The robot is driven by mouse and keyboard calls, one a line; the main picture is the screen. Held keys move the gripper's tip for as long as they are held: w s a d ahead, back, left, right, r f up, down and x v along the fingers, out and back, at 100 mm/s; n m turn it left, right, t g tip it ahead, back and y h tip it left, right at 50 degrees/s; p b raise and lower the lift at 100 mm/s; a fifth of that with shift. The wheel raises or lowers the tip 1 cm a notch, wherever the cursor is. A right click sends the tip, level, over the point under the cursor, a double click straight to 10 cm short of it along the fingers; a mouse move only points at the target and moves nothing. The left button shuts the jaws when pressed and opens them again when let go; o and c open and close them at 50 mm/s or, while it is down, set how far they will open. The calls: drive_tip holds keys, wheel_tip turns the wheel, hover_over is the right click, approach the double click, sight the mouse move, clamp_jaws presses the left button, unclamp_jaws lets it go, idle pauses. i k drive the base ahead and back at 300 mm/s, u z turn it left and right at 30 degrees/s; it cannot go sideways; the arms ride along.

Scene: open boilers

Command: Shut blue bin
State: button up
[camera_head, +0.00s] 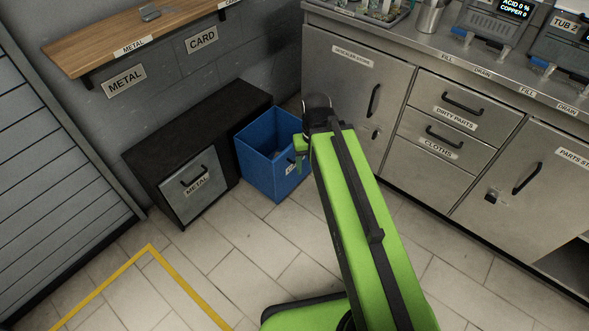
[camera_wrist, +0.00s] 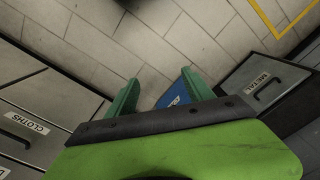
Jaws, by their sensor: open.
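The blue bin (camera_head: 262,174) stands on the floor at the right end of a low black cabinet, below the wall. Its top is open and I see into it; part of a white label shows on its front. My gripper (camera_head: 299,152) is over the bin's right side in the head view, partly hidden by my arm. In the wrist view my gripper (camera_wrist: 162,93) has its two green fingers spread with nothing held between them. A blue patch of the bin (camera_wrist: 174,95) shows between and beyond the fingers. I cannot tell whether they touch it.
The black cabinet (camera_head: 200,125) has a grey METAL drawer (camera_head: 195,187) left of the bin. Steel cabinets (camera_head: 340,75) with handles stand close on the right. A wooden shelf (camera_head: 125,35) hangs above. The tiled floor in front is clear, with a yellow line (camera_head: 185,285).

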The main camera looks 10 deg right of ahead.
sight(256, 145)
drive_tip(key=z, duration=0.1)
drive_tip(key=i, duration=0.75)
drive_tip(key=u, duration=1.45)
drive_tip(key=k, duration=0.95)
drive_tip(key=u, duration=0.05)
drive_tip(key=i, duration=0.9)
drive_tip(key=u, duration=0.05)
